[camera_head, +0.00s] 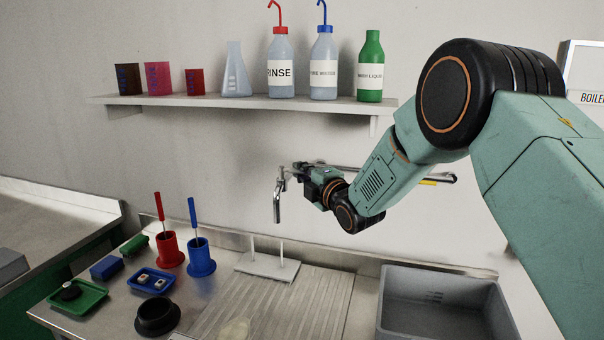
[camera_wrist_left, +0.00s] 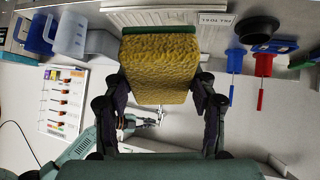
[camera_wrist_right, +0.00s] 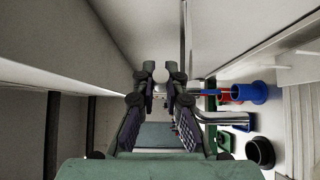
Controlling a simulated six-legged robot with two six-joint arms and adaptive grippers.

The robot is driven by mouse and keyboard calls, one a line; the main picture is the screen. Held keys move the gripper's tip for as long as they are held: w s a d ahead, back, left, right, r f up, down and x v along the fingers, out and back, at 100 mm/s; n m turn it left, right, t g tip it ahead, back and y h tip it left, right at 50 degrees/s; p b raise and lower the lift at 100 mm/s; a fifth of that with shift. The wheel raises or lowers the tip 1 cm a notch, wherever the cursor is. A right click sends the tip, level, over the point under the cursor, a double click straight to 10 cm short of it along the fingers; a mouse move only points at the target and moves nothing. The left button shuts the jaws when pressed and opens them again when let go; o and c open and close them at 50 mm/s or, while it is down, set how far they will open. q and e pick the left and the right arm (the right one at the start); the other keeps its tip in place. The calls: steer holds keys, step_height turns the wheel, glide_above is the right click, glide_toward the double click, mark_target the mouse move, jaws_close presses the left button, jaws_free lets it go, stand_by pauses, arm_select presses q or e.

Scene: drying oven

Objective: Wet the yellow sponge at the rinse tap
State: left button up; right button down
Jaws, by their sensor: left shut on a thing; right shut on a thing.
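The yellow sponge (camera_wrist_left: 160,75), with a green layer (camera_wrist_left: 158,30) on one side, is in the left wrist view. My left gripper (camera_wrist_left: 160,88) is shut on it, a finger on each side; neither shows in the head view. The metal rinse tap (camera_head: 278,205) hangs from the back wall above the sink-side counter; its spout (camera_wrist_right: 215,118) also shows in the right wrist view. My right gripper (camera_head: 306,173) is at the tap's top, shut on a small pale knob (camera_wrist_right: 160,75) that looks like part of the tap. I cannot tell whether water runs.
A grey basin (camera_head: 440,310) is at the lower right. A ribbed drainboard (camera_head: 310,300), a white peg stand (camera_head: 267,266), red (camera_head: 169,250) and blue (camera_head: 200,259) brush holders and a black ring (camera_head: 157,316) stand on the counter. A shelf (camera_head: 240,101) with bottles is above.

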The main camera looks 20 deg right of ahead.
arm_select(q)
steer(key=shift+f, duration=0.1)
arm_select(e)
steer(key=shift+d, duration=0.1)
stand_by(0.4)
arm_select(q)
steer(key=shift+f+b, duration=0.75)
steer(key=shift+b, duration=0.05)
steer(key=shift+f, duration=0.2)
arm_select(e)
steer(key=shift+s+a+m+h, duration=0.2)
steer(key=shift+m+h, duration=0.3)
steer(key=shift+h, duration=0.25)
steer(key=shift+s+a+m+h, duration=0.15)
steer(key=shift+m+h, duration=0.35)
steer(key=shift+h, duration=0.3)
steer(key=shift+s+a+m+h, duration=0.1)
steer(key=shift+s+m+h, duration=0.1)
steer(key=shift+m+h, duration=0.45)
steer(key=shift+h, duration=0.3)
arm_select(q)
steer(key=shift+s+d+r, duration=0.1)
steer(key=shift+d, duration=0.05)
arm_select(e)
steer(key=c, duration=1.4)
jaws_free()
steer(key=shift+s+d, duration=0.1)
steer(key=shift+d, duration=0.05)
